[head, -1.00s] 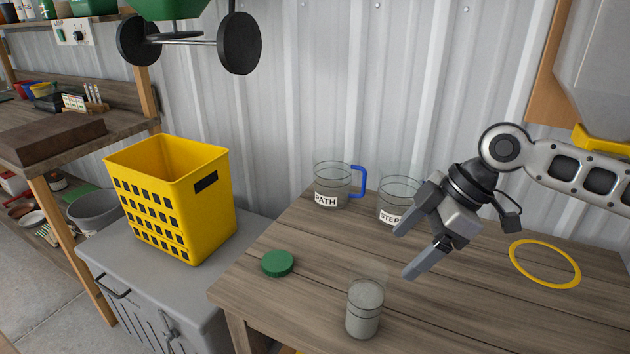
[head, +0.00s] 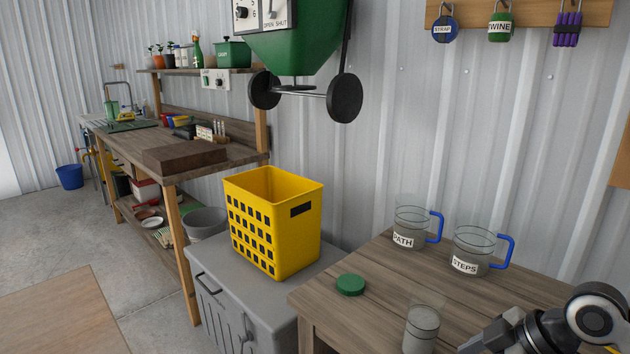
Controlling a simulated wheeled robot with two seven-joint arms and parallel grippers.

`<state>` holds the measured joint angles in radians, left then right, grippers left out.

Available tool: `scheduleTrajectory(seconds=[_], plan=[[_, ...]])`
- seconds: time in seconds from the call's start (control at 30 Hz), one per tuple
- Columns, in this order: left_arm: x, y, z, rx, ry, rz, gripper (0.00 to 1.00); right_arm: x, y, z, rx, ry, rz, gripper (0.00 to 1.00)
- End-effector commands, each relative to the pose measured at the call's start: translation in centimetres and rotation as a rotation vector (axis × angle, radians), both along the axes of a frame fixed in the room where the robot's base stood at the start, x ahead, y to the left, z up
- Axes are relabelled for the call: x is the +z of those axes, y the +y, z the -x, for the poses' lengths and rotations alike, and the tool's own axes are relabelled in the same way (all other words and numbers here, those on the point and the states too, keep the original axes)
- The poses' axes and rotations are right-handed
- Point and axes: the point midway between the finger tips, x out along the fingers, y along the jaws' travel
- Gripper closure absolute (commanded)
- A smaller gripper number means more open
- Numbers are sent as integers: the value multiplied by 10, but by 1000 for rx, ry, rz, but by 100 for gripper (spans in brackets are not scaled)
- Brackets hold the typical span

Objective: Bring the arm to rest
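My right arm comes in at the lower right corner. Its gripper (head: 490,342) is low over the wooden table (head: 385,281), just right of a clear jar with grey contents (head: 422,330). The fingers run partly out of the picture, so their opening is hard to judge. I cannot tell whether the gripper touches the jar. My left gripper is not in the picture.
A green lid (head: 350,285) lies near the table's left edge. Jugs labelled PATH (head: 408,230) and STEPS (head: 468,252) stand at the back. A yellow basket (head: 275,225) stands on a grey cabinet (head: 262,291). A workbench (head: 130,145) runs along the wall.

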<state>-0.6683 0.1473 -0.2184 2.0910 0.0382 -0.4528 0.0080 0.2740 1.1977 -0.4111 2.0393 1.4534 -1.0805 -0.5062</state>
Motion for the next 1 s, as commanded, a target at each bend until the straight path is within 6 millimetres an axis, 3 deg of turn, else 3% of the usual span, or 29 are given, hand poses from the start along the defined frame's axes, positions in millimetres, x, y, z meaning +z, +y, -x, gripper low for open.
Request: scheduleTrajectory(seconds=[0.27,0.4,0.5,0.7,1.0], plan=[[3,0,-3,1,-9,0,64,-84,68,13,-168,-70,-150,23],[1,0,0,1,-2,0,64,-126,106,39,-373,-128,-257,23],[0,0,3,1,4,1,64,-145,119,62,-532,-167,-298,23],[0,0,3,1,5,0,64,-162,122,99,-737,-219,-302,23],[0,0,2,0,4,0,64,-164,121,109,-778,-237,-288,23]])
